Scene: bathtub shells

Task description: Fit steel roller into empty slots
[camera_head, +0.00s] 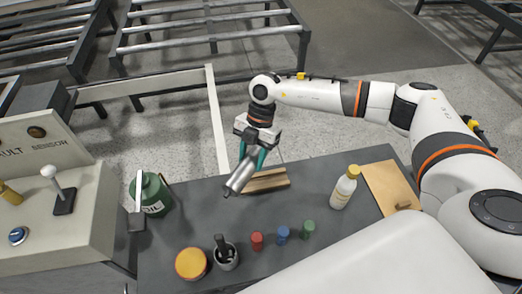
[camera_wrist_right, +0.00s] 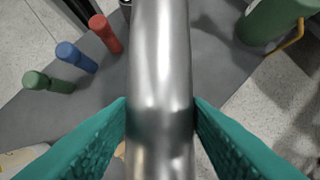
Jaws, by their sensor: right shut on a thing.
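The steel roller (camera_head: 239,178) is a shiny grey cylinder above the dark table, tilted with its near end toward the lower left. My right gripper (camera_head: 252,158) is shut on it with teal fingers. In the right wrist view the roller (camera_wrist_right: 160,60) runs up the middle, with a teal finger on each side of it. A roller conveyor frame (camera_head: 122,50) stands on the floor at the back, with several rollers and wide gaps between them. Its individual slots are too small to make out. My left gripper is not in view.
A wooden block (camera_head: 270,184) lies on the dark table (camera_head: 340,230) below the gripper. A green oil can (camera_head: 156,198), orange-topped jar (camera_head: 191,264), cup (camera_head: 226,258), several coloured pegs, bottle (camera_head: 344,188) and wooden board (camera_head: 386,184) stand around. A control panel (camera_head: 45,220) is at left.

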